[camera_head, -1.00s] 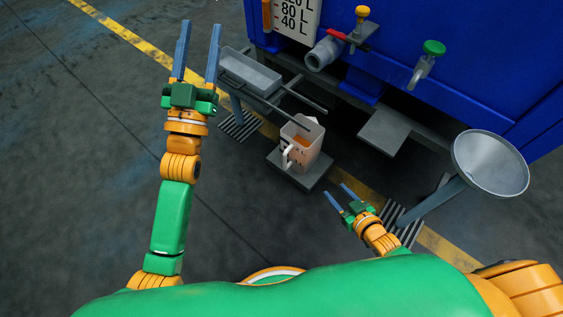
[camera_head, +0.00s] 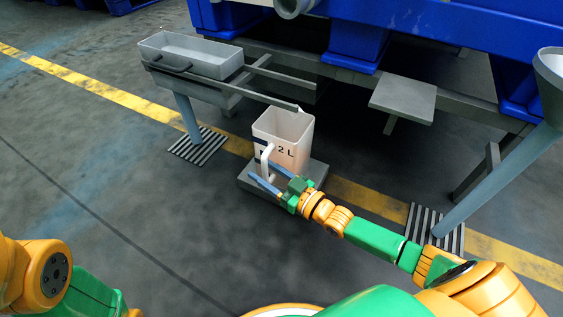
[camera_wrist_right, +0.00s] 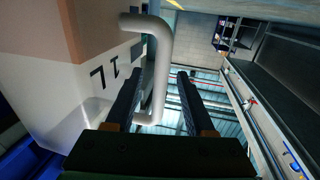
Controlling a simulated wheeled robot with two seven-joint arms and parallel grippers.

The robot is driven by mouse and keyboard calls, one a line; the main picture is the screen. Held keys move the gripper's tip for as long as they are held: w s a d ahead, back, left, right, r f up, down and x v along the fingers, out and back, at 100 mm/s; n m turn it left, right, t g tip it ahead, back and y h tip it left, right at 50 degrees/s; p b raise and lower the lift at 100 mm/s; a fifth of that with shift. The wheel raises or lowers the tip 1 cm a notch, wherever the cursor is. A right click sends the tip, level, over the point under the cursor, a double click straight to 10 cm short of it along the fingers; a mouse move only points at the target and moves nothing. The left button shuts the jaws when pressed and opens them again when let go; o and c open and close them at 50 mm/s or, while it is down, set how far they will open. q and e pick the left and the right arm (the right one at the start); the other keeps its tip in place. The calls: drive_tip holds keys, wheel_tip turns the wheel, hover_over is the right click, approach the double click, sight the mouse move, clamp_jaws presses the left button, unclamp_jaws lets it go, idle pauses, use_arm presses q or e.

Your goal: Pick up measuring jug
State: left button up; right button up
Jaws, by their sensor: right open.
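In the right wrist view the jug (camera_wrist_right: 50,95) fills the left side, with an orange-tan upper band. My right gripper (camera_head: 263,178) is open at the handle. In the wrist view the handle (camera_wrist_right: 158,70) lies between the two open fingers (camera_wrist_right: 161,80); contact cannot be told. My left gripper is out of view; only part of that arm shows at lower left.
A grey tray (camera_head: 190,42) on rails stands behind left, with a rail end close above the jug. A grey flat plate (camera_head: 403,97) juts from the blue machine (camera_head: 440,38) behind. A round pan on a post (camera_head: 500,175) stands at right. Floor at front left is clear.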

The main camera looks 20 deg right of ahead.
drive_tip(key=shift+r, duration=0.1)
clamp_jaws()
idle(1.3)
